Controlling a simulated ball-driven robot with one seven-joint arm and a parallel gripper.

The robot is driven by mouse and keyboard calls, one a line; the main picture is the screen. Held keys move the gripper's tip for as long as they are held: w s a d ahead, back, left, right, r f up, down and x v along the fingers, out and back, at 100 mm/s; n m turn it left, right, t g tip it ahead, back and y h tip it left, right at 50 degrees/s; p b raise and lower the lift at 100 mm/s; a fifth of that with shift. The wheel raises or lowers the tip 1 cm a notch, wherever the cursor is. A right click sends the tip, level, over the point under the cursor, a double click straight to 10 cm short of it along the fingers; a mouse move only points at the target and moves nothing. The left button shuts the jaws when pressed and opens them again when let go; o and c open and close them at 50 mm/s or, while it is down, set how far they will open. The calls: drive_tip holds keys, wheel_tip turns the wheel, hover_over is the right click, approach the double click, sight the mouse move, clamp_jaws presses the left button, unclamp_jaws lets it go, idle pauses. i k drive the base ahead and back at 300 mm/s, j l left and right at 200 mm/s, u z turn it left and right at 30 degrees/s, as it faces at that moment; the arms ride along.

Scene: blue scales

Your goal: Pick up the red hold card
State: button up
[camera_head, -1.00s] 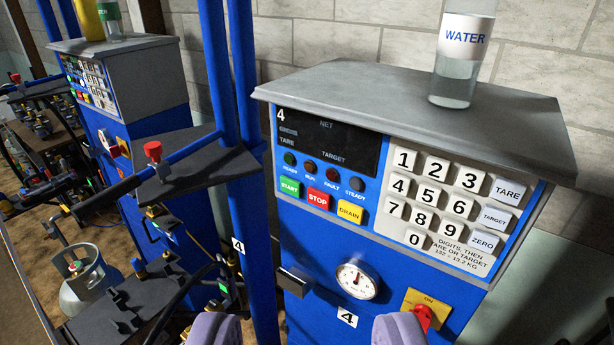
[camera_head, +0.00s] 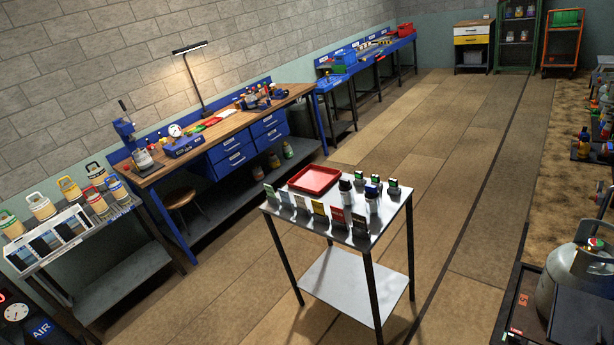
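A small metal table (camera_head: 385,221) stands in the middle of the room. A row of small upright cards in stands lines its near edge. One of them is a red card (camera_head: 338,216), between a yellow card (camera_head: 320,211) and a greyish-green card (camera_head: 360,224). Any wording on the red card is too small to read. My gripper does not show in this view.
A wooden workbench (camera_head: 215,132) and a shelf of coloured canisters (camera_head: 100,222) line the left wall. A grey gas cylinder (camera_head: 568,262) stands at right. Floor (camera_head: 455,165) around the table is open.

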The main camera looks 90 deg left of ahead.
sight(338, 214)
drive_tip(key=u, duration=2.3)
drive_tip(key=i+l, duration=0.1)
drive_tip(key=i, duration=1.05)
drive_tip(key=i+u, duration=0.15)
drive_tip(key=i, duration=1.05)
